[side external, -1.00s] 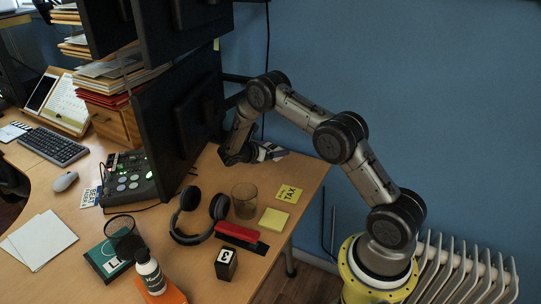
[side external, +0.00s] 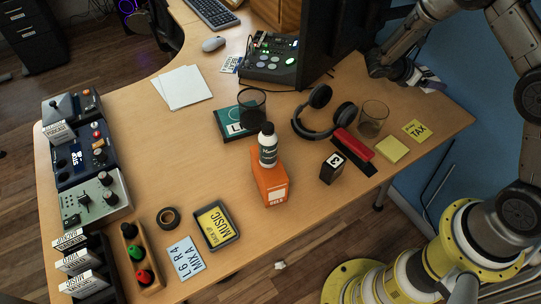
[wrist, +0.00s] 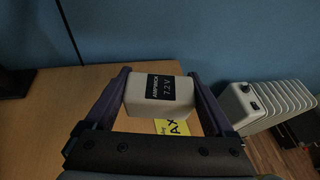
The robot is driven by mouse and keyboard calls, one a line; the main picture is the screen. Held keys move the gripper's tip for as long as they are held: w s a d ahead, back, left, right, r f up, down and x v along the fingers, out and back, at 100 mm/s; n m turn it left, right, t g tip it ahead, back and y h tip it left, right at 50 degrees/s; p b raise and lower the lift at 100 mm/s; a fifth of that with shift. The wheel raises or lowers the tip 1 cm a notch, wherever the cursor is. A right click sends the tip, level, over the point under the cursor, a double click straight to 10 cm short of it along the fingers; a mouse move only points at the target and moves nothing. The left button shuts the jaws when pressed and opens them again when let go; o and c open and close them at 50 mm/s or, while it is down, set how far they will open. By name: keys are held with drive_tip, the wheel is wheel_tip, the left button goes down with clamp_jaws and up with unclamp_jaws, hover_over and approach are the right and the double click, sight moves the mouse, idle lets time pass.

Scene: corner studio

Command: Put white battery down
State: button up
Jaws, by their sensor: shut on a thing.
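The white battery (wrist: 152,100), a pale block with a dark label reading 7.2 V, sits between the fingers of my gripper (wrist: 160,76) in the wrist view. The gripper is shut on it, one finger on each side. The wooden desk (wrist: 58,125) shows below, with the yellow TAX note behind the battery's lower edge. In the side view my gripper (side external: 415,77) is low over the far right part of the desk, beside the monitor.
A yellow TAX note (side external: 417,129), a yellow pad (side external: 392,150), a glass (side external: 372,119), headphones (side external: 322,112) and a red object on a dark strip (side external: 354,146) lie nearby. A dark monitor (side external: 335,45) stands left of my gripper. The blue wall is close behind.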

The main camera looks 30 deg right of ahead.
drive_tip(key=w+a+r+n+t, duration=0.25)
drive_tip(key=w+a+r, duration=0.25)
drive_tip(key=a+r, duration=0.3)
drive_tip(key=w+a+r+n+t, duration=0.25)
drive_tip(key=w+a+r, duration=0.3)
drive_tip(key=r, duration=0.45)
drive_tip(key=s+a+r+n+t+y, duration=0.1)
drive_tip(key=a+r+n+t+y, duration=0.3)
drive_tip(key=a+r, duration=0.7)
drive_tip(key=a+r+n+t+y, duration=0.2)
drive_tip(key=a+r+n+t, duration=0.45)
drive_tip(key=r, duration=0.85)
drive_tip(key=w+a+f+y, duration=0.2)
drive_tip(key=w+a+f, duration=0.8)
drive_tip(key=f, duration=0.2)
drive_tip(key=n+y, duration=1)
drive_tip(key=y, duration=0.1)
hover_over(186, 180)
drive_tip(key=shift+m, duration=0.25)
wheel_tip(186, 180, down, 42)
drive_tip(key=shift+f, duration=2.55)
